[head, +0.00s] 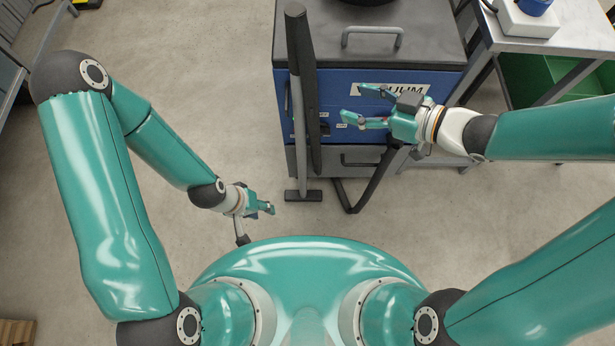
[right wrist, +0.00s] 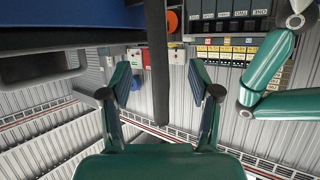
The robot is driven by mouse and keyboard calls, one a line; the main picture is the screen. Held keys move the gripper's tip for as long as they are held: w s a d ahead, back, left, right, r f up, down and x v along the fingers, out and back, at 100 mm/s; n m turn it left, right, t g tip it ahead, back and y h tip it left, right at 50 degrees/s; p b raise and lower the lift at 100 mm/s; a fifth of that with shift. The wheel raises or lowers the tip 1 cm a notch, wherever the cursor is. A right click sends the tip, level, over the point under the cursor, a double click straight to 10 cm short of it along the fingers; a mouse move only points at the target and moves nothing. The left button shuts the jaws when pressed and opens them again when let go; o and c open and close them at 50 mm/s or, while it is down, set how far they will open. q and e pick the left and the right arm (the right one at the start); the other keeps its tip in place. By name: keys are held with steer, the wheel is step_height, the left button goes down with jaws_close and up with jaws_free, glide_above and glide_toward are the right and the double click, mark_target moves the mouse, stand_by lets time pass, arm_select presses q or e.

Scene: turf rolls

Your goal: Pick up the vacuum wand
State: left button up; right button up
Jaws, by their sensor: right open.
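The vacuum wand (head: 303,70) stands upright at the left front of the blue vacuum unit. It is a long dark tube with a flat floor head (head: 303,196) at its foot. In the right wrist view the dark tube (right wrist: 158,60) shows upright, in line with the space between my fingers. My right gripper (head: 352,103) is open and empty, to the right of the wand, with its fingertips pointing at it and a gap between. My left gripper (head: 268,208) is low, left of the floor head and apart from the wand; its finger opening is too small to judge.
The blue vacuum unit (head: 430,103) has a grey lid with a handle (head: 372,37). A black hose (head: 372,185) bends down in front of it. A metal table (head: 560,40) with a green bin (head: 545,80) stands right.

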mark_target(305, 89)
steer(key=b+x, duration=0.2)
steer(key=x, duration=0.8)
steer(key=shift+f, duration=0.1)
steer(key=shift+x, duration=2.95)
steer(key=shift+d, duration=0.1)
jaws_close()
steer(key=shift+w, duration=0.1)
